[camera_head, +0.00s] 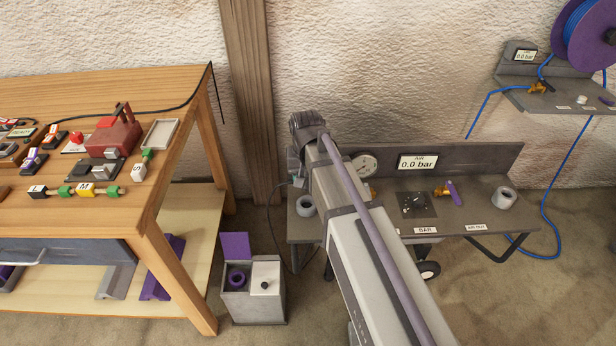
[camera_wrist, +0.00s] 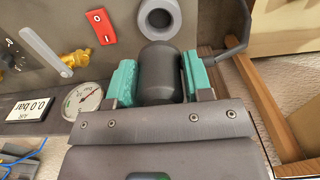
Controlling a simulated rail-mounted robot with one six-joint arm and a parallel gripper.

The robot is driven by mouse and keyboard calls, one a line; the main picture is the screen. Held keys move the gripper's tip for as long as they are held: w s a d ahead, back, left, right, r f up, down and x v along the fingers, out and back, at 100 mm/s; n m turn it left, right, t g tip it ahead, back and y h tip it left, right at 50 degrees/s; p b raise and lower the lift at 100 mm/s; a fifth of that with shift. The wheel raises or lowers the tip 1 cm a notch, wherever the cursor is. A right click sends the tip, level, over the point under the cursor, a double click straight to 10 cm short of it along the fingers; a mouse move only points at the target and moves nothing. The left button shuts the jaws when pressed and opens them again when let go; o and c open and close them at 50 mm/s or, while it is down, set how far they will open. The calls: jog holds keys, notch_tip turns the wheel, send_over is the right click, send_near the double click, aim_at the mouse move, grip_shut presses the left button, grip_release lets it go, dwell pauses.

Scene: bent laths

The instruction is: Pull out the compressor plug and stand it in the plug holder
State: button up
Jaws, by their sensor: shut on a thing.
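My gripper (camera_wrist: 162,76) is shut on a dark grey, rounded cylinder, which looks like the compressor plug (camera_wrist: 158,70), held between its two teal pads. A grey ring-shaped cup (camera_wrist: 160,17), probably the plug holder, lies just beyond the plug in the wrist view, its opening empty. The same cup seems to be the grey ring (camera_head: 306,206) at the compressor bench's left end in the head view. The plug's rounded end appears close to the cup; I cannot tell the gap. In the head view my arm hides most of the gripper and the plug.
The compressor bench (camera_head: 472,233) carries a gauge (camera_wrist: 84,100), a 0.0 bar display (camera_head: 418,162), a red switch (camera_wrist: 102,27) and another grey ring (camera_head: 504,199). A floor box (camera_head: 254,306) with a purple flap stands left. A wooden workbench (camera_head: 100,222) is further left.

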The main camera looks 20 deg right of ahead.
jog(key=shift+f+b, duration=2.6)
jog(key=shift+f, duration=0.35)
jog(key=shift+f, duration=0.2)
jog(key=shift+f+b, duration=0.3)
jog(key=shift+b, duration=0.2)
jog(key=shift+f+b, duration=0.3)
jog(key=shift+f, duration=0.2)
jog(key=o, duration=1.3)
jog(key=shift+c, duration=0.2)
jog(key=shift+o, duration=0.5)
